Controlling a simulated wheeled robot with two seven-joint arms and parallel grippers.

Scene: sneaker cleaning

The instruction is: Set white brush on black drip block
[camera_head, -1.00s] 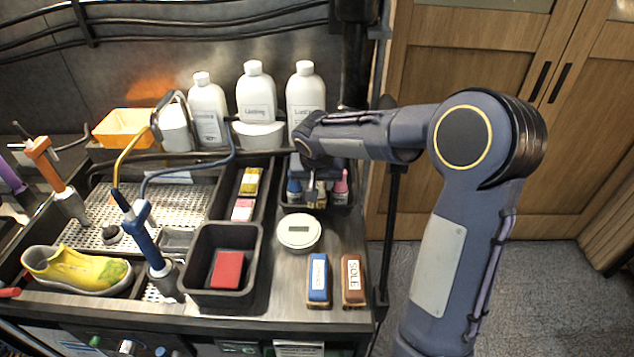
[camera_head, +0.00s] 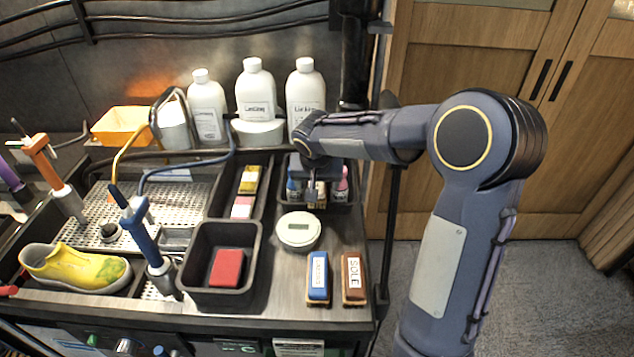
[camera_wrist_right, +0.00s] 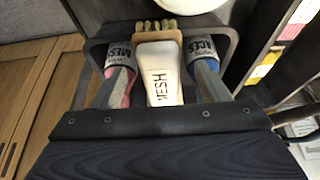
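The white brush (camera_wrist_right: 158,72), marked MESH, stands in a black caddy (camera_wrist_right: 228,40) in the right wrist view, its tan head and bristles toward the top of the picture. My right gripper (camera_head: 311,193) is over this caddy (camera_head: 345,208) in the head view, pointing down. In the wrist view its grey fingers stand apart on either side of the brush, with small gaps seeming to show. A pink-and-grey item and a blue-and-grey item flank the brush, partly covered by the fingers. I cannot surely pick out the black drip block. My left gripper is not in view.
A blue brush (camera_head: 318,275) and a brown SOLE brush (camera_head: 353,276) lie at the front right. A black tray (camera_head: 253,262) holds a red block (camera_head: 227,267). White bottles (camera_head: 306,95) stand behind.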

